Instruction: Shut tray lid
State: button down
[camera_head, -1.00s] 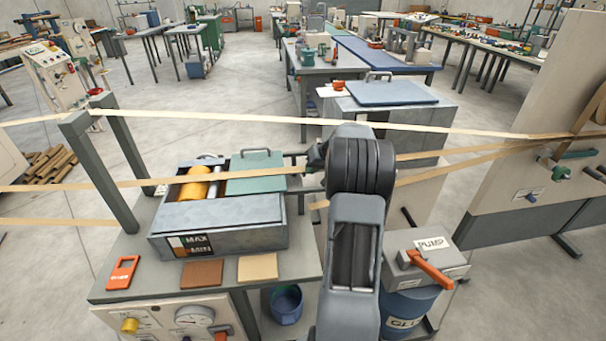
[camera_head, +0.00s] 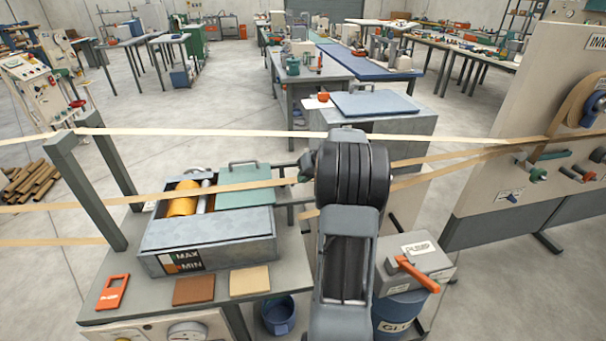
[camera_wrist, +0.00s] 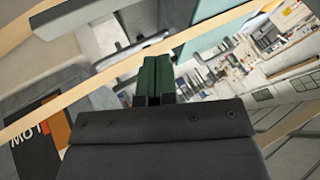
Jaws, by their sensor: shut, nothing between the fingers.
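The grey glue tray (camera_head: 262,248), with a MAX/MIN label on its front, stands on the bench at the left. Its green lid (camera_head: 258,198) has a raised handle and covers the right part of the tray top. The left part is open, and a yellow roller (camera_head: 182,206) shows there. My gripper (camera_wrist: 153,78) is shut and empty in the wrist view, its green fingers together. In the head view my gripper is mostly hidden by my wrist; it is right of the lid and apart from it.
Pale paper strips (camera_head: 230,134) run across above the tray, close to my arm. A grey post frame (camera_head: 88,195) stands left. A pump with an orange lever (camera_head: 416,272) sits right of my arm. A red tag (camera_head: 113,291) and sample tiles (camera_head: 194,291) lie in front.

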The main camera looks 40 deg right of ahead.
jog(key=w+a+f+p, duration=0.1)
jog(key=w+a+f, duration=0.4)
jog(key=w, duration=0.1)
jog(key=shift+f, duration=0.35)
jog(key=shift+w+f, duration=0.1)
